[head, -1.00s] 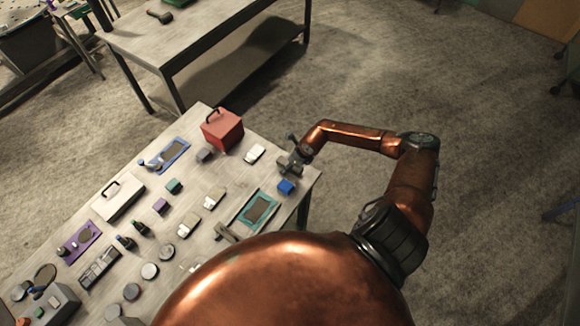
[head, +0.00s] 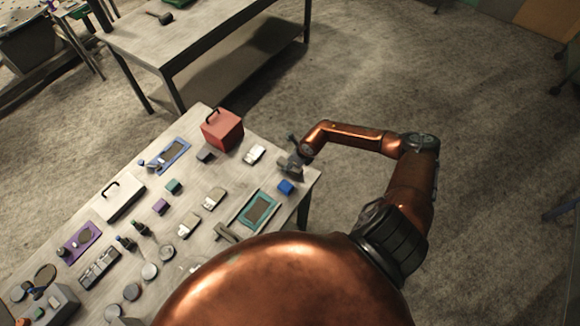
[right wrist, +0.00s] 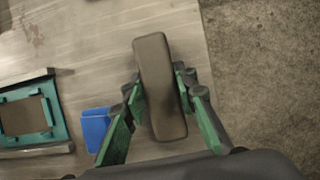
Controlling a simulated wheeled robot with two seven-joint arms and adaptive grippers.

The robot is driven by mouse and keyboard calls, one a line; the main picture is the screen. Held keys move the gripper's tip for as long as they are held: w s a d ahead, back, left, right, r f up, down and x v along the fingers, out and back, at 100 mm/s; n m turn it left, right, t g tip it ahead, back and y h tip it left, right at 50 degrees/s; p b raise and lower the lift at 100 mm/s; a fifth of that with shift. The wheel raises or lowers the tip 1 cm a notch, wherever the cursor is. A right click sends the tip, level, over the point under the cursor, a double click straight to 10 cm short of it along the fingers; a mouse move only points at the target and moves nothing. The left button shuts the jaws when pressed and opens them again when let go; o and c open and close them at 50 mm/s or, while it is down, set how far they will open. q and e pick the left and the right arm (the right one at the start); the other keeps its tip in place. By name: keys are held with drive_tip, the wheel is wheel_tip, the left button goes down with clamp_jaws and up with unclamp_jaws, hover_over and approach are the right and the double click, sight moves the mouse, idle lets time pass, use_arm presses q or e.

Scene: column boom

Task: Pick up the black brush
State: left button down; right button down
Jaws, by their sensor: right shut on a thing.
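A dark oblong block with rounded ends, which looks like the black brush (right wrist: 160,88), lies between the green fingers of my right gripper (right wrist: 160,108) in the right wrist view. The fingers are shut on its two long sides, and its far end reaches past them. In the head view my right gripper (head: 291,166) is over the far right corner of the table, and the brush is hard to make out there. Whether the brush touches the tabletop I cannot tell. My left gripper is not in view.
A small blue block (head: 285,187) is close beside the right gripper. A teal-framed tray (head: 240,222), a white item (head: 254,154) and a red box (head: 235,144) are nearby on the table (head: 262,172). Open floor lies to the right of the table edge.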

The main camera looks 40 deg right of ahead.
sight(287, 163)
drive_tip(key=shift+r+p, duration=0.3)
drive_tip(key=shift+r, duration=0.1)
drive_tip(key=shift+r+b, duration=0.35)
drive_tip(key=shift+r, duration=0.05)
drive_tip(key=shift+d+r+b, duration=0.1)
drive_tip(key=shift+r+b, duration=0.3)
drive_tip(key=shift+r, duration=0.35)
drive_tip(key=s+a+r+b, duration=0.2)
drive_tip(key=s+a+r, duration=0.4)
drive_tip(key=s+r, duration=0.4)
drive_tip(key=s, duration=0.2)
drive_tip(key=shift+s+a+r+b, duration=0.2)
drive_tip(key=shift+s+r+b, duration=0.1)
drive_tip(key=shift+b, duration=0.1)
